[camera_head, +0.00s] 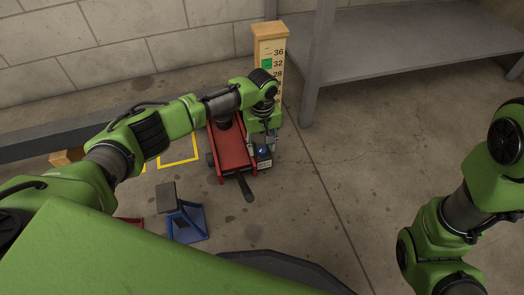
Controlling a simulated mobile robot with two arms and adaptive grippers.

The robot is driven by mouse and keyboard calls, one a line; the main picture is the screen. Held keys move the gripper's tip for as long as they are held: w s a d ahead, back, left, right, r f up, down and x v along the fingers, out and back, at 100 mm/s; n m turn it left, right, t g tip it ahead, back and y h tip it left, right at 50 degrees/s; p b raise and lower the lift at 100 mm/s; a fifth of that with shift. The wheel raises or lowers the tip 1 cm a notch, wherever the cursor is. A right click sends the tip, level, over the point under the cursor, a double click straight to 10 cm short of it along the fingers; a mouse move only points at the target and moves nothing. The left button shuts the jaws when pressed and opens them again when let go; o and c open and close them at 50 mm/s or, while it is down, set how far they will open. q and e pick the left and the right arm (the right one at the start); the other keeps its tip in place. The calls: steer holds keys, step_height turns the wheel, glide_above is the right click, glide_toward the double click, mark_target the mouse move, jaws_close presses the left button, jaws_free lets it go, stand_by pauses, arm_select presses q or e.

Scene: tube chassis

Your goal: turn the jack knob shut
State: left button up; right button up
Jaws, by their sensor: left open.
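The red jack (231,153) lies on the concrete floor near the middle of the view, with a black handle (245,188) sticking out at its near end. A small blue knob (263,152) shows at the jack's right near side. My left gripper (263,147) points down over this spot and is open, its fingers on either side of the knob. Whether they touch the knob is too small to tell. My left arm hides part of the jack's far end. My right arm comes in at the right, and its gripper is out of view.
A blue stand with a dark top plate (187,222) stands left of and nearer than the jack. A yellow outline (180,162) marks the floor at left. A wooden post with a number scale (270,48) stands behind. A grey shelf (400,45) is at back right. Floor right of the jack is clear.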

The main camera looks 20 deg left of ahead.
arm_select(q)
steer(key=shift+f, duration=0.3)
steer(key=shift+c, duration=0.4)
